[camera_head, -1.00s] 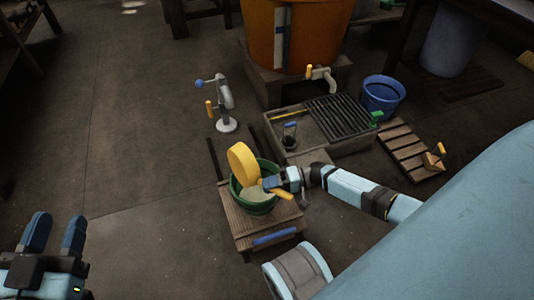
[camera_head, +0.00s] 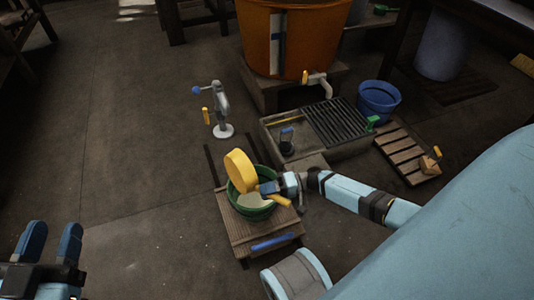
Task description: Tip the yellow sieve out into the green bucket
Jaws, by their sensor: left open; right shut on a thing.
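The yellow sieve (camera_head: 239,170) is tilted steeply on its side above the green bucket (camera_head: 238,208), its round wall over the bucket's back left rim. The bucket stands upright on a low wooden stand and shows a pale content inside. My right gripper (camera_head: 268,190) is shut on the sieve's handle at the bucket's right rim. The inside of the sieve is turned away from clear view, so I cannot tell what it holds. My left gripper (camera_head: 50,243) is open and empty at the lower left, well apart from the bucket.
The wooden stand (camera_head: 242,240) has a blue bar on its front. Behind are a sink tray with a dark grate (camera_head: 335,122), a blue bucket (camera_head: 379,100), a large orange tub (camera_head: 310,40) with a tap, and a grey stand (camera_head: 223,129). The floor at left is clear.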

